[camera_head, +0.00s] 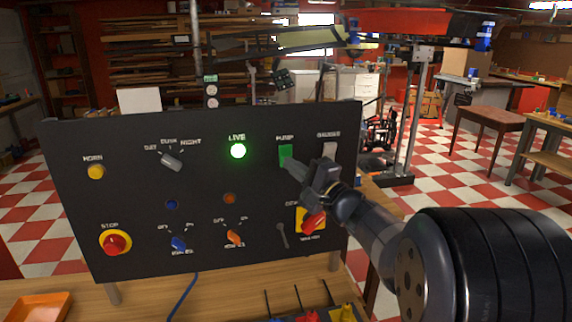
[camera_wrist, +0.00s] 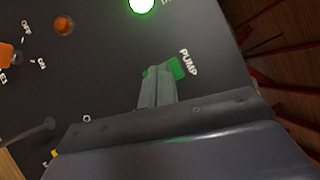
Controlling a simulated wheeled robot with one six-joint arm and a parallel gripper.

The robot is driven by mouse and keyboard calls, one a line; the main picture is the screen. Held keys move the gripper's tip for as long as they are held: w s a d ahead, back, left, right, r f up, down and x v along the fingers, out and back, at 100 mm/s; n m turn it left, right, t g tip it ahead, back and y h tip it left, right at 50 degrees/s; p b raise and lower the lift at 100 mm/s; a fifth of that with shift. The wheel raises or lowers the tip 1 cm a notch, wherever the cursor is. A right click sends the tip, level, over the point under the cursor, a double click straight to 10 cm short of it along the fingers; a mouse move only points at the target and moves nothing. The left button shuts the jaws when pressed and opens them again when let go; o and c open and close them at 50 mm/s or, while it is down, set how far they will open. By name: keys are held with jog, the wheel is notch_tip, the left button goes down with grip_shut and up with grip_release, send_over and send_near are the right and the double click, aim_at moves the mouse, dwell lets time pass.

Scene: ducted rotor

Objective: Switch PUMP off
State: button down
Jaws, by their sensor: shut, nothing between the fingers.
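The PUMP switch (camera_head: 285,152) is a green rocker on the black panel (camera_head: 130,200), under its PUMP label, to the right of the lit green LIVE lamp (camera_head: 238,151). My gripper (camera_head: 292,168) is shut and empty, with its fingertips at the lower part of the switch. In the wrist view the fingertips (camera_wrist: 158,75) overlap the green switch (camera_wrist: 177,68) and hide part of it. I cannot tell whether they touch it. The LIVE lamp also glows in the wrist view (camera_wrist: 141,4).
Left of PUMP are a yellow HORN button (camera_head: 96,172) and a rotary knob (camera_head: 171,161). A red STOP button (camera_head: 115,243) and a red-yellow switch (camera_head: 312,222) sit lower. An orange tray (camera_head: 40,307) lies on the bench.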

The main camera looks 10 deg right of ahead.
jog(key=shift+w+f+b, duration=0.15)
jog(key=shift+f+b, duration=0.05)
jog(key=shift+b, duration=0.15)
dwell(0.6)
jog(key=shift+w+b, duration=0.25)
jog(key=shift+b, duration=0.1)
jog(key=shift+w+f+b, duration=0.15)
jog(key=shift+w+b, duration=0.2)
jog(key=shift+w, duration=0.05)
dwell(0.6)
dwell(0.4)
jog(key=shift+s+r+b, duration=0.3)
jog(key=shift+s+r, duration=0.05)
jog(key=shift+s, duration=0.5)
